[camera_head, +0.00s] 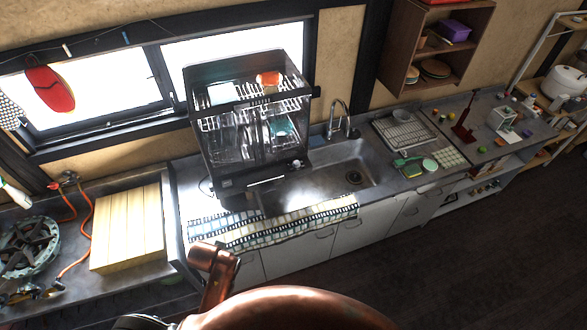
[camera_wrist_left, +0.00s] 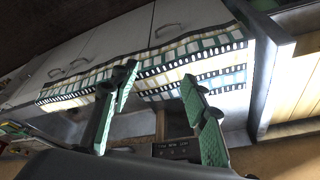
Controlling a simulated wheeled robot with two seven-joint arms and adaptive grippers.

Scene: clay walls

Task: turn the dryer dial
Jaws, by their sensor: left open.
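The dryer (camera_head: 222,168) is a dark, clear-walled cabinet with dishes on racks, standing on the counter left of the sink in the head view. A dark control strip runs along its lower front; I cannot make out the dial there. In the left wrist view, a dark panel with small marks (camera_wrist_left: 177,149) shows low between the fingers, perhaps the dryer's; no dial is clear. My left gripper (camera_wrist_left: 158,73) has two green fingers spread apart with nothing between them. It is not distinguishable in the head view. My right gripper is in neither view.
A checked cloth (camera_head: 285,226) lies along the counter's front edge below the dryer and also fills the left wrist view (camera_wrist_left: 195,62). A sink (camera_head: 325,180) with a faucet is to the right. A wooden board (camera_head: 127,230) and a burner (camera_head: 28,245) are left.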

